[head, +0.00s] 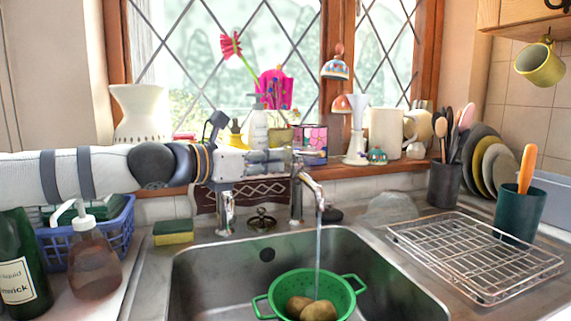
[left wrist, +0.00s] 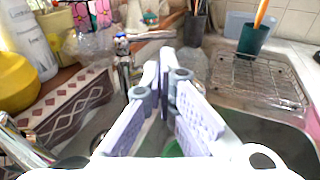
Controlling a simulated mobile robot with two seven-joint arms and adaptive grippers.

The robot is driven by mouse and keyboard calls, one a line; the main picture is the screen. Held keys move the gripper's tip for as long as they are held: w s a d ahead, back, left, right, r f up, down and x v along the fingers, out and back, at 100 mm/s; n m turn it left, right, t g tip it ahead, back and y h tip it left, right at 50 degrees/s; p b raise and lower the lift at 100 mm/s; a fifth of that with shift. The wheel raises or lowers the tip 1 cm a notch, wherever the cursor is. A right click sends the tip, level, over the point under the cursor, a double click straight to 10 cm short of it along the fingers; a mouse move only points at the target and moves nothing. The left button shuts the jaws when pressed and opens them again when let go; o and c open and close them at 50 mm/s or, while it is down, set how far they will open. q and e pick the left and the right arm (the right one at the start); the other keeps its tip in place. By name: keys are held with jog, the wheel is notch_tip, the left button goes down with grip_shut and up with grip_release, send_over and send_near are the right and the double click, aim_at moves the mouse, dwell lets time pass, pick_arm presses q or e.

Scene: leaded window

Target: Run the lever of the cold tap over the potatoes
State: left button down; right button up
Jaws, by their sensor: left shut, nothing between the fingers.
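The chrome cold tap (head: 297,200) stands at the back of the sink, and a thin stream of water (head: 318,240) falls from its spout. In the left wrist view the tap (left wrist: 124,62) has a blue mark on top and its lever (left wrist: 152,35) points right. Brown potatoes (head: 318,310) lie in a green colander (head: 341,289) in the sink, under the stream. My left gripper (head: 298,157) is shut and empty, beside the tap's top; I cannot tell whether it touches the lever. Its fingers (left wrist: 163,68) point towards the tap. My right gripper is out of view.
A second chrome tap (head: 227,210) stands to the left, under my left arm. The sill behind holds a white bottle (head: 258,127), a patterned box (head: 311,143) and jugs. A wire rack (head: 475,255) is right of the sink. Space above the basin is mostly free.

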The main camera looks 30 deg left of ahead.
pick_arm(q)
jog(key=b+x, duration=0.1)
jog(key=x, duration=0.7)
jog(key=shift+w+f+b, duration=0.2)
jog(key=shift+f+b, duration=0.1)
jog(key=shift+b, duration=0.1)
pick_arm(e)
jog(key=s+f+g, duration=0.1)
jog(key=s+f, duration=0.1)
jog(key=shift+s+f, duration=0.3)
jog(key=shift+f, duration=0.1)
pick_arm(q)
jog(key=shift+d, duration=0.1)
